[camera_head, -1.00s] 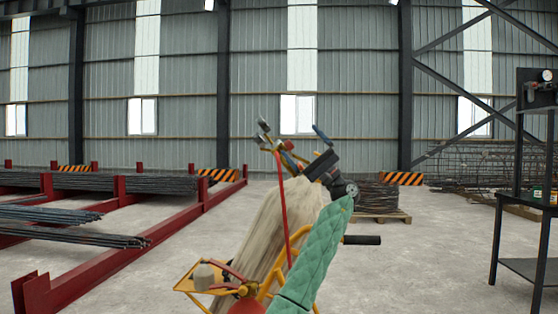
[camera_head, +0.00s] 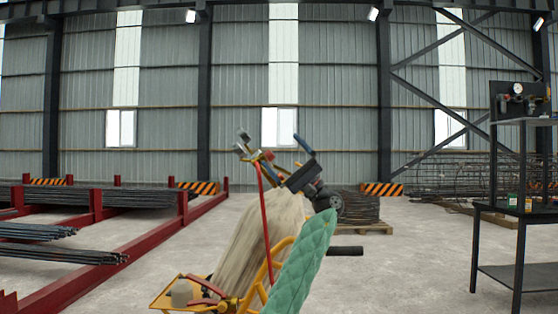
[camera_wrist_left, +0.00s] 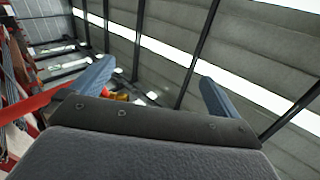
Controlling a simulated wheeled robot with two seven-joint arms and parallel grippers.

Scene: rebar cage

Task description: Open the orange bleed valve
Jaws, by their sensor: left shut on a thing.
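My left gripper (camera_head: 282,148), black with blue fingers, is raised in the middle of the head view beside the yellow and grey fittings (camera_head: 250,150) at the top of a red hose (camera_head: 264,195). In the left wrist view its blue fingers (camera_wrist_left: 155,87) stand wide apart, with a small brass fitting (camera_wrist_left: 120,97) showing between them, nearer the left finger. The grip contact itself is hidden. I cannot make out an orange valve for certain. A panel with a round gauge (camera_head: 517,89) and small pipe parts stands at the far right. My right gripper is not in view.
A black metal stand (camera_head: 500,211) with a lower shelf is under the gauge panel. Red racks (camera_head: 160,230) with steel bars are at left. A yellow frame (camera_head: 165,298) is close at the bottom. Concrete floor (camera_head: 420,260) is clear between the middle and the stand.

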